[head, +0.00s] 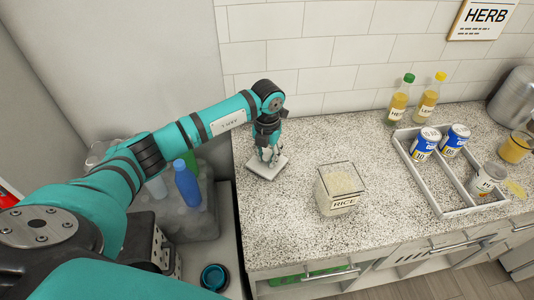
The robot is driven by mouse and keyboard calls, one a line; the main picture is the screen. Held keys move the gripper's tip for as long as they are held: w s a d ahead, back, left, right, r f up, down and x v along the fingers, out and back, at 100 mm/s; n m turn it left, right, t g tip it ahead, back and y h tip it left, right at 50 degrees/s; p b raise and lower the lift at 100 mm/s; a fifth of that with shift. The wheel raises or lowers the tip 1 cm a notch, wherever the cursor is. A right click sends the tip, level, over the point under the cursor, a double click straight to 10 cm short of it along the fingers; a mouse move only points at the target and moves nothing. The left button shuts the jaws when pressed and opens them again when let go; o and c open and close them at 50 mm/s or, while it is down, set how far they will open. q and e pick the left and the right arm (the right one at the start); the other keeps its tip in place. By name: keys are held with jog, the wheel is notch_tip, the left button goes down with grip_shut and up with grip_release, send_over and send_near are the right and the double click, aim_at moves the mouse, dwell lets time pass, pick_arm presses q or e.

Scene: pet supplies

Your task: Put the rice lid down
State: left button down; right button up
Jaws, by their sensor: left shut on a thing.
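My left gripper (266,152) points down at the back left of the speckled counter (290,220), shut on the rice lid (267,167). The lid is a pale square plate lying flat at or just above the counter; I cannot tell whether it touches. The rice container (340,189), a clear box labelled RICE, stands to the right of the lid with its top open. My right gripper is not in view.
The counter between lid and rice container is clear. Bottles, one blue (187,185), stand left of the counter.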

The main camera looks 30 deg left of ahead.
aim_at(267, 156)
pick_arm(q)
jog(key=shift+f, duration=0.2)
jog(key=c, duration=1.1)
grip_release()
jog(key=shift+r, duration=0.15)
jog(key=shift+r, duration=0.25)
notch_tip(267, 156, up, 12)
jog(key=b, duration=0.3)
jog(key=shift+f+b, duration=0.15)
jog(key=shift+b, duration=0.25)
